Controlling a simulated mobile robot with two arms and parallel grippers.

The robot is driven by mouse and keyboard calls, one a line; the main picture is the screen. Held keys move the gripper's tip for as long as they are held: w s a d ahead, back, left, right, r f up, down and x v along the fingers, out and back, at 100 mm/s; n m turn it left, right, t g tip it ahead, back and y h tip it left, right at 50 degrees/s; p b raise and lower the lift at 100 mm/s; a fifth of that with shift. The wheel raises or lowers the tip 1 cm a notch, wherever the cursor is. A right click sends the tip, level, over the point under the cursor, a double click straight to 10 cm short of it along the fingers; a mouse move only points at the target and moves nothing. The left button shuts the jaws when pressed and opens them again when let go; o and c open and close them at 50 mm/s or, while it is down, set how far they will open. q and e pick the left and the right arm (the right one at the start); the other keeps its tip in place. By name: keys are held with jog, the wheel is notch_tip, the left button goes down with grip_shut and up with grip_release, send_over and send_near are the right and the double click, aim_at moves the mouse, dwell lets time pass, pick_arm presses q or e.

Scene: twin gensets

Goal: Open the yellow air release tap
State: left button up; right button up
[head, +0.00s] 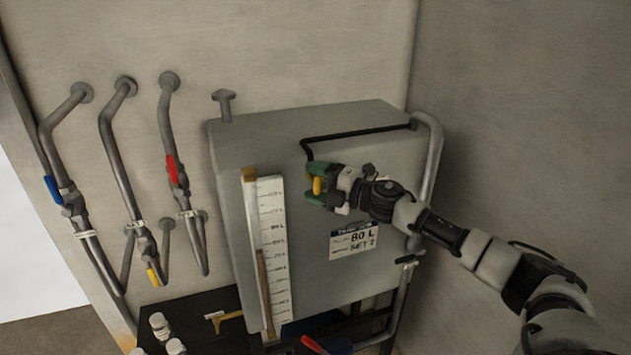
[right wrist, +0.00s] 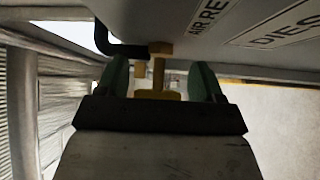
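The yellow air release tap (head: 317,186) is on the front of the grey tank, at the lower end of a thin black pipe. In the right wrist view the tap (right wrist: 158,73) has a short stem and a wider yellow part close to my gripper's palm. My right gripper (head: 313,184) has its green fingers on either side of the tap. The right wrist view shows a gap between the tap and each finger, so the gripper (right wrist: 160,80) is open around it. The fingers partly hide the tap in the head view. My left gripper is not in view.
The grey tank (head: 365,280) carries a level gauge (head: 272,235) and an "80 L SET 2" label (head: 353,241). The black pipe (head: 350,133) runs above my gripper. At left are pipes with blue (head: 52,189), red (head: 172,168) and yellow (head: 153,277) valve handles.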

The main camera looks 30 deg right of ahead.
jog(key=shift+o, duration=0.9)
jog(key=b+v, duration=0.7)
jog(key=v, duration=0.3)
jog(key=shift+s, duration=0.35)
jog(key=shift+d, duration=0.15)
